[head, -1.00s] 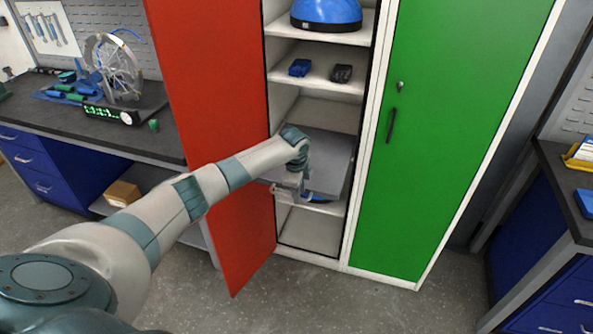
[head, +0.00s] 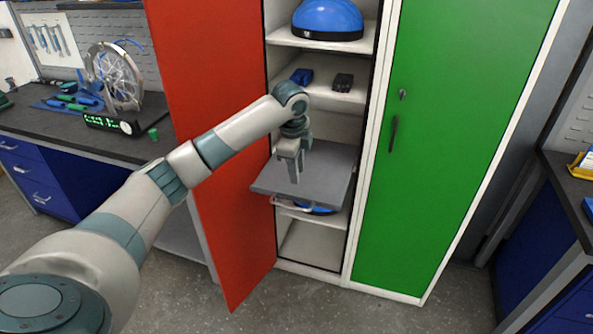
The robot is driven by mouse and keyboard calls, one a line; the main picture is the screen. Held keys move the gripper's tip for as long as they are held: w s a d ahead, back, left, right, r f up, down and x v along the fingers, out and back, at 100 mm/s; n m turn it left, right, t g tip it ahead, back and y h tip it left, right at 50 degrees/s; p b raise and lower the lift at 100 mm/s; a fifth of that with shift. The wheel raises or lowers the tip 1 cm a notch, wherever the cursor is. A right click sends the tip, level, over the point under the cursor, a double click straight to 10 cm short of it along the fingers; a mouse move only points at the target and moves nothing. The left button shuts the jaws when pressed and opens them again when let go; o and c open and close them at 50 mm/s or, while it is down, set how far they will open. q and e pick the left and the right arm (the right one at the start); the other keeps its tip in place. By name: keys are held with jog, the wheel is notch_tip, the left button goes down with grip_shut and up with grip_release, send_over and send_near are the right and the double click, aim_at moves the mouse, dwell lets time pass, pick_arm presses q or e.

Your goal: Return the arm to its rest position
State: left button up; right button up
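My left arm comes in from the left and bends down at the wrist in front of the open locker. My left gripper (head: 290,168) points down over the front left part of a grey pull-out shelf (head: 325,175), clear of its handle. Nothing shows between its fingers, but the gap between them is too small to judge. The pale handle (head: 293,208) is on the shelf's front edge. The shelf sticks out of the locker. A blue item (head: 318,210) shows partly below it. My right gripper is out of view.
The red door (head: 212,120) stands open close to my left arm. The green door (head: 440,150) is shut. Workbenches flank the locker; a wheel (head: 118,75) stands on the left one.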

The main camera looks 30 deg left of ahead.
pick_arm(q)
jog(key=shift+r, duration=0.35)
dwell(0.3)
